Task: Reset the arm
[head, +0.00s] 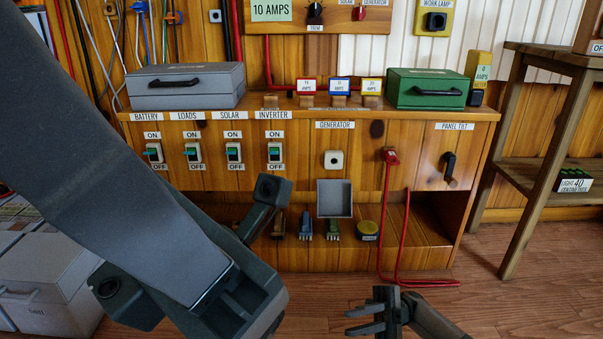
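My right gripper (366,319) is low at the bottom centre, above the wooden floor and in front of the bench. Its two fingers point left with a gap between them, and nothing shows between them. My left arm (140,150) crosses the whole left side of the view from the upper left to the bottom centre. The fingers of my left gripper do not show.
A wooden bench (360,258) with labelled switches stands ahead. A grey case (190,92) and a green case (428,98) sit on it. A red cable (405,235) hangs to the floor. Storage boxes (50,280) stand lower left; a wooden table (520,160) stands right.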

